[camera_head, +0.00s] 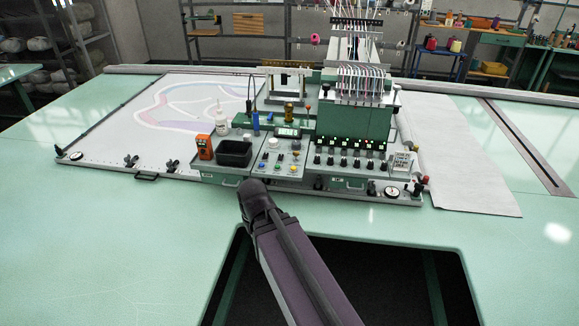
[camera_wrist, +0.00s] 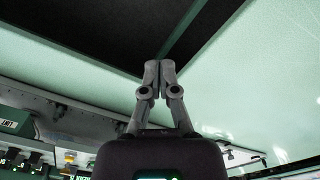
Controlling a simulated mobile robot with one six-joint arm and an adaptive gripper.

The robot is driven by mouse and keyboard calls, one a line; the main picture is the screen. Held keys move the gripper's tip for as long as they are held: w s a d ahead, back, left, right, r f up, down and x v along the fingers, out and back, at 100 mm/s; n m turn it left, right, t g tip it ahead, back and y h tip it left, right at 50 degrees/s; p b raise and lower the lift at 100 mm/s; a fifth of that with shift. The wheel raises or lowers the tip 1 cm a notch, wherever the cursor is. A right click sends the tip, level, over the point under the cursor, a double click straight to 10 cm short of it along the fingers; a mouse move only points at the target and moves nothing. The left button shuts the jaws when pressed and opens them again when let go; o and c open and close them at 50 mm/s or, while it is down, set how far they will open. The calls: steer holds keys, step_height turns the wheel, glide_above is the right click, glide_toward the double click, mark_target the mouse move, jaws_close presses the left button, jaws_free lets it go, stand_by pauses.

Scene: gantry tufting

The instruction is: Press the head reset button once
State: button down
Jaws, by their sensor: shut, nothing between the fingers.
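The tufting machine's control panel (camera_head: 281,160) is in the middle of the head view. The labels are too small to read, so I cannot tell which is the head reset button. My gripper (camera_wrist: 158,66) shows in the wrist view with its fingertips together and nothing between them. It is apart from the panel. In the head view my arm reaches the machine's front edge, and the gripper itself is hidden there.
A black bin (camera_head: 234,153), an orange device (camera_head: 205,147) and a white bottle (camera_head: 221,122) stand left of the panel. Right of it are several black knobs and the green tufting head (camera_head: 352,122). A dark opening (camera_head: 400,280) cuts the green table in front.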

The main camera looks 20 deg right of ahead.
steer(key=shift+d, duration=0.1)
step_height(320, 180, up, 13)
steer(key=m+t+p, duration=0.7)
steer(key=m+t, duration=0.2)
glide_above(293, 168)
steer(key=shift+d+f, duration=0.15)
steer(key=shift+f, duration=0.05)
steer(key=shift+f, duration=0.15)
step_height(293, 168, down, 8)
steer(key=b, duration=0.8)
steer(key=shift+f, duration=0.1)
steer(key=shift+f+b, duration=0.2)
steer(key=shift+b, duration=0.25)
